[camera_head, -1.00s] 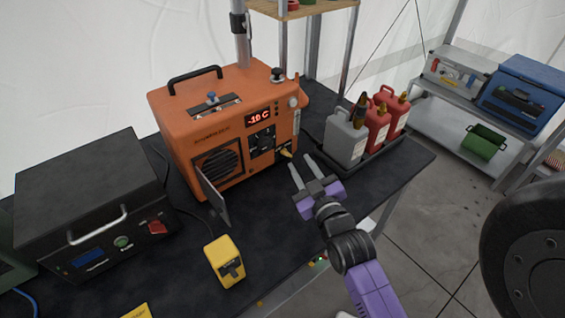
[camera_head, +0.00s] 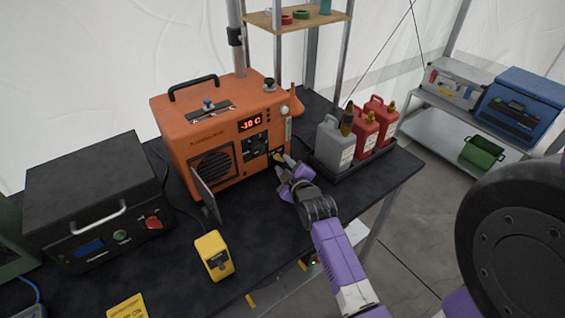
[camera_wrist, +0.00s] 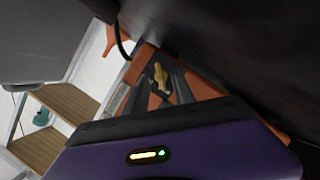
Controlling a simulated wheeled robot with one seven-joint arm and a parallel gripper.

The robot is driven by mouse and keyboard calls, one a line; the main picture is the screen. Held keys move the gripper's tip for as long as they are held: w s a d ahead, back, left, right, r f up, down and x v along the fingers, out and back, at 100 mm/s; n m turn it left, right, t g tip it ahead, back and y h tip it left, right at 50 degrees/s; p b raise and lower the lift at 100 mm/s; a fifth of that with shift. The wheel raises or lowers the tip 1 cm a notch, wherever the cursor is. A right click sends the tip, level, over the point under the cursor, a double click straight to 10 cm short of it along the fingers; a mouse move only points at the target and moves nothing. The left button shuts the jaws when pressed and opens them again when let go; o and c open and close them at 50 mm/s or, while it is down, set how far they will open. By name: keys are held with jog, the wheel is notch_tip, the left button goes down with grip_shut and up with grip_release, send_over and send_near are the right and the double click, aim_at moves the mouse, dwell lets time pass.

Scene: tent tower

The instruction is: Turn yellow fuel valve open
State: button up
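The orange heater (camera_head: 215,135) stands on the black table, its display reading about -10 C. The small yellow fuel valve (camera_head: 279,154) is low at the heater's right front corner, partly hidden by my gripper in the head view. In the wrist view the yellow valve (camera_wrist: 160,76) shows just ahead of and between my two grey fingers. My gripper (camera_head: 286,163) is at the valve with its fingers apart, one on either side in the wrist view (camera_wrist: 160,90). I cannot tell whether either finger touches the valve.
A grey can (camera_head: 334,144) and red cans (camera_head: 364,131) stand in a dark tray (camera_head: 350,172) right of my gripper. The heater's front flap (camera_head: 206,199) hangs open. A yellow device (camera_head: 214,255) and a black box (camera_head: 95,190) are at the left. The table's front middle is clear.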

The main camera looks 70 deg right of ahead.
jog(key=shift+x, duration=0.9)
jog(key=shift+c, duration=0.4)
grip_shut()
